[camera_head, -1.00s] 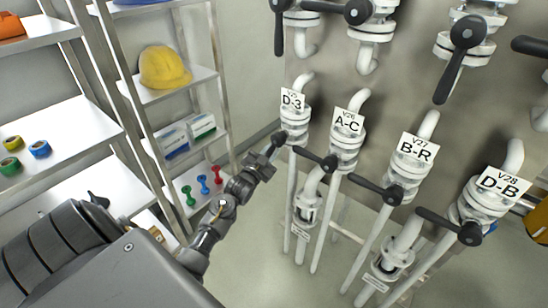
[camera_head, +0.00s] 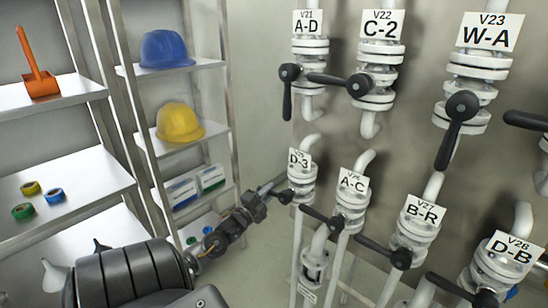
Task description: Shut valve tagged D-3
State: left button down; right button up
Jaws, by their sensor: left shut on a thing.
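The valve tagged D-3 (camera_head: 302,181) is a white flanged valve in the lower row, at its left end. Its dark handle hub (camera_head: 285,197) faces me. My left gripper (camera_head: 266,197) is just left of this hub, shut on the D-3 handle. The handle lies mostly hidden in the jaws and appears to point left, across the pipe. My right gripper is not in view.
Neighbouring valve A-C (camera_head: 351,199) has its lever pointing left, close to D-3. A-D (camera_head: 309,60) hangs above. A shelf rack (camera_head: 160,70) with helmets stands left of my arm.

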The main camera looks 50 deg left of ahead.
pick_arm(q)
jog(key=shift+a+r+m, duration=0.25)
jog(key=shift+r+m, duration=0.75)
jog(key=shift+m, duration=0.1)
jog(key=shift+r, duration=0.1)
jog(key=shift+m, duration=0.3)
jog(key=c, duration=1.3)
grip_release()
jog(key=shift+d+h, duration=0.1)
jog(key=shift+h, duration=0.2)
jog(key=shift+s+f, duration=0.1)
jog(key=shift+f, duration=0.2)
